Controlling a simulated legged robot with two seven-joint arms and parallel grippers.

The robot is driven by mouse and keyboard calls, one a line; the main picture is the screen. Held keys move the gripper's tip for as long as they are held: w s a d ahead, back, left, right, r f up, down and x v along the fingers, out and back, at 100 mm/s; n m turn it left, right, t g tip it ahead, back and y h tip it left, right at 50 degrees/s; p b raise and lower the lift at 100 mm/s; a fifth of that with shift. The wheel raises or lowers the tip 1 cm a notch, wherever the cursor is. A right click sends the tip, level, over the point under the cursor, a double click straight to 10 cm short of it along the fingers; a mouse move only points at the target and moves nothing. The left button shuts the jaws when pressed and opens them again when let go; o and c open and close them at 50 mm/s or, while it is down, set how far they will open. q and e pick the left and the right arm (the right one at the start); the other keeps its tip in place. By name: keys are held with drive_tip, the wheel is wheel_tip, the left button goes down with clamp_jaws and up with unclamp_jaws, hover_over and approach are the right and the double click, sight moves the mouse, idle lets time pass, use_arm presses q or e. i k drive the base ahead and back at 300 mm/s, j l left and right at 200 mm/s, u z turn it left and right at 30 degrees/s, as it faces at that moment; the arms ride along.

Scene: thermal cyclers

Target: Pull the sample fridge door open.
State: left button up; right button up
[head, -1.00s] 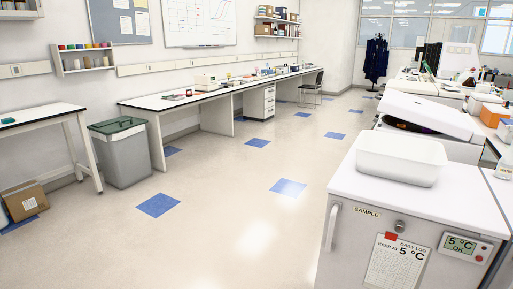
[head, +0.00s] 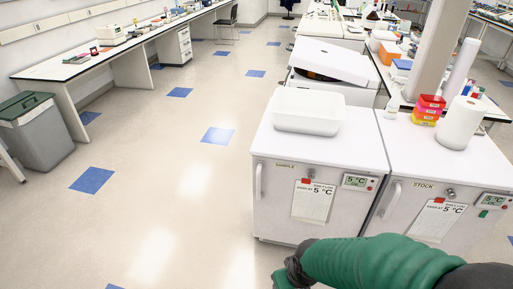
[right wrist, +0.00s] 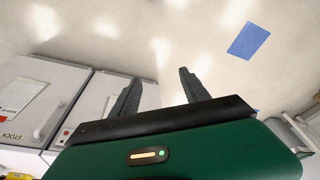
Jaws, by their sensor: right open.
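The sample fridge (head: 275,222) is a white under-counter unit in the head view, labelled SAMPLE, with its door shut. Its vertical handle (head: 258,182) is on the door's left edge. My green right arm comes in from the lower right, in front of the fridges' lower part; its dark gripper end is at the bottom edge. In the right wrist view my right gripper (right wrist: 158,90) is open and empty, fingers apart over floor. Part of the sample fridge (right wrist: 98,98) shows left of the fingers, partly hidden by the gripper. My left gripper is not in view.
The stock fridge (head: 395,212) stands right beside it, with its own handle (head: 390,200). A white tub (head: 307,112) sits on the sample fridge. Paper towel (head: 461,122) and coloured racks (head: 428,108) stand on the stock fridge. Floor left of the fridges is clear.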

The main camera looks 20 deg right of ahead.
sight(287, 207)
drive_tip(key=i+j, duration=0.2)
drive_tip(key=i, duration=0.25)
drive_tip(key=i+j, duration=0.25)
drive_tip(key=i, duration=0.2)
